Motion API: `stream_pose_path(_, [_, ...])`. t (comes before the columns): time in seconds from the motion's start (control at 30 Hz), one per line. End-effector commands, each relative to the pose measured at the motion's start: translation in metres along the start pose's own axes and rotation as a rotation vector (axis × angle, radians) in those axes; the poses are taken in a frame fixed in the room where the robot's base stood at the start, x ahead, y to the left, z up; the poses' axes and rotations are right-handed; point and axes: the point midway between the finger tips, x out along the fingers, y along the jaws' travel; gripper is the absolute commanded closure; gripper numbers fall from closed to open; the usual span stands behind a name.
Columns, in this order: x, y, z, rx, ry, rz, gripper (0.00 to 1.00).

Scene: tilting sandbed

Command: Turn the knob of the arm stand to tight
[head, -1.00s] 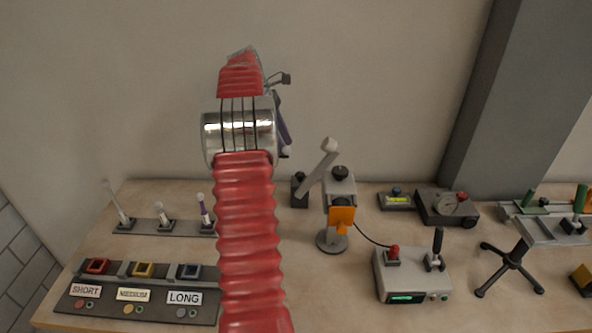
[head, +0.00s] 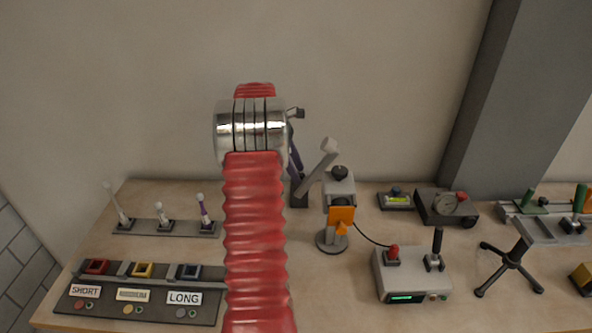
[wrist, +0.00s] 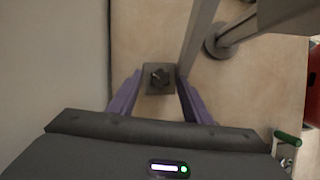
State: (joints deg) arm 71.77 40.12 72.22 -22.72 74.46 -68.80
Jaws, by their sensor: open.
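The arm stand has a dark block base (head: 299,201) at the back of the table, with a grey arm (head: 316,171) slanting up right to a pale end. In the wrist view, the dark star-shaped knob (wrist: 160,76) sits on top of the block (wrist: 153,91). My gripper (wrist: 157,80) is open, its purple fingers reaching toward the block from either side in that picture. The knob shows between them, untouched as far as I can tell. In the head view my gripper (head: 296,165) is partly hidden behind my wrist and covers the knob.
A lamp-like stand with an orange part (head: 341,216) and a black top knob stands just right. A grey control box (head: 413,275) is in front right. Levers (head: 163,215) and a labelled button panel (head: 140,297) are at left. The wall is close behind.

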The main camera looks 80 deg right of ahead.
Motion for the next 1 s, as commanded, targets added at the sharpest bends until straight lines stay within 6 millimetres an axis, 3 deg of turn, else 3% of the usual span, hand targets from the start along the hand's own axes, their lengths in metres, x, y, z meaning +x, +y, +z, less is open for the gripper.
stream_pose_path(0.1, [-0.0002,0.0,-0.0003,0.0,0.0,0.0,0.57])
stream_pose_path(0.67, [-0.0005,0.0,-0.0006,-0.001,0.0,0.001,0.96])
stream_pose_path(1.0, [0.0005,-0.0001,0.0002,0.034,0.0,-0.017,0.96])
